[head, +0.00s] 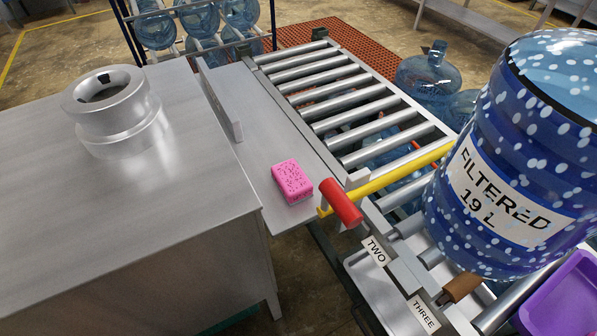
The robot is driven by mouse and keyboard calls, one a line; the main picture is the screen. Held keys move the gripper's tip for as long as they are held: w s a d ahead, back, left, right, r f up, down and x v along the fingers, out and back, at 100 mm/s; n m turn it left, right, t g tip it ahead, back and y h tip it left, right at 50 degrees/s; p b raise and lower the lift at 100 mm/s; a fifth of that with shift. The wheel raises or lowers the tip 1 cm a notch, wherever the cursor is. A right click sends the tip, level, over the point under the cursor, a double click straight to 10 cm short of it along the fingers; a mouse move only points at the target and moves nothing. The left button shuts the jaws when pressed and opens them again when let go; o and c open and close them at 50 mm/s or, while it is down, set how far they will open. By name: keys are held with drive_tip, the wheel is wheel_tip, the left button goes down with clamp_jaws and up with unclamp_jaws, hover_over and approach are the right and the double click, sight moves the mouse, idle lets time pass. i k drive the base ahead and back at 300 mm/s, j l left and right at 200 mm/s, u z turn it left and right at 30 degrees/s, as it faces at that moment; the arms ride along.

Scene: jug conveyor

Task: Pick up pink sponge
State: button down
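The pink sponge (293,181) lies flat on a narrow grey metal shelf (262,150) between the steel counter and the roller conveyor. It has dark specks on top and a paler lower edge. It sits near the front end of the shelf, just left of a red handle. Nothing covers it. My gripper is not in the head view.
The steel counter (130,215) with a round metal collar (112,115) is at left. The roller conveyor (345,100) runs behind. A yellow bar (400,178) with a red handle (341,203) is close to the sponge. A large blue jug (515,165) and purple bin (560,300) are at right.

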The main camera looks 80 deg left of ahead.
sight(295, 187)
drive_tip(key=u, duration=1.75)
